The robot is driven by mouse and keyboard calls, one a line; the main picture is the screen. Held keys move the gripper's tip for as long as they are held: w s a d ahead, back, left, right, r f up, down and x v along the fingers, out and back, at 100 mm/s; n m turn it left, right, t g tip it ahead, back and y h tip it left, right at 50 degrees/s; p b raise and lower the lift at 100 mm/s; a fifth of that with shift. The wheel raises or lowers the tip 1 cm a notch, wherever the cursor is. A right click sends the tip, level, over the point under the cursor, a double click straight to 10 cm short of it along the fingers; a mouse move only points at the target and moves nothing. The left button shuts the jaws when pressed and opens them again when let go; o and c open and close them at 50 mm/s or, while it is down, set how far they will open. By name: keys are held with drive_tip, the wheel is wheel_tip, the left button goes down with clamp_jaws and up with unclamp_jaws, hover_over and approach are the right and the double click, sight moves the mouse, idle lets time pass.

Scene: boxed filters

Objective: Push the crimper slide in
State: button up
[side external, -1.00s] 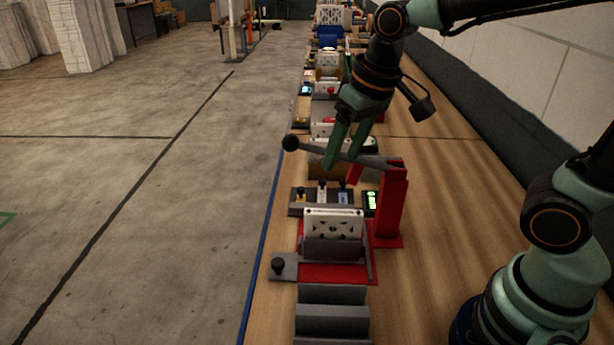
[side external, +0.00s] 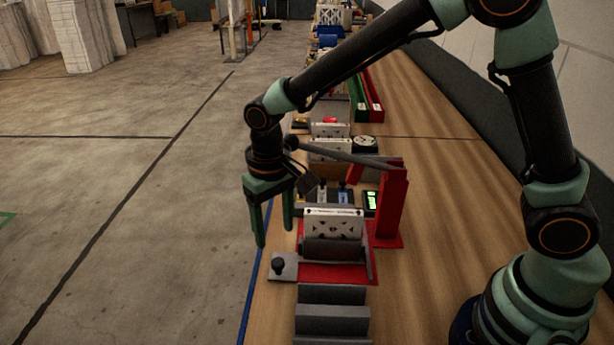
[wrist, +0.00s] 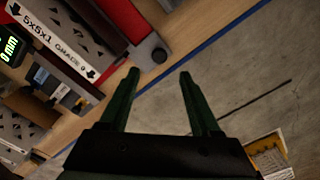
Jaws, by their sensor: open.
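The crimper has a red base (side external: 335,272) and a red post (side external: 392,205) on the workbench. Its grey slide (side external: 290,272) sticks out to the left of the base and carries a black knob (side external: 277,265). A boxed white filter (side external: 333,222) stands upright in the crimper. My gripper (side external: 274,237) is open and empty, pointing down near the bench's left edge, above the slide's outer end. In the wrist view, the open fingers (wrist: 160,75) point towards the knob (wrist: 160,54), which shows just beyond the gap between the tips. Contact cannot be told.
A long lever (side external: 345,153) with a black ball end reaches left from the post, close to my wrist. A small display (side external: 371,201) and a grey holder (side external: 322,195) stand behind the crimper. Grey blocks (side external: 332,312) lie in front. Floor is open to the left.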

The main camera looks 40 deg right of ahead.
sight(278, 262)
wheel_tip(278, 262, down, 8)
drive_tip(key=shift+f, duration=0.1)
idle(0.4)
clamp_jaws()
idle(1.2)
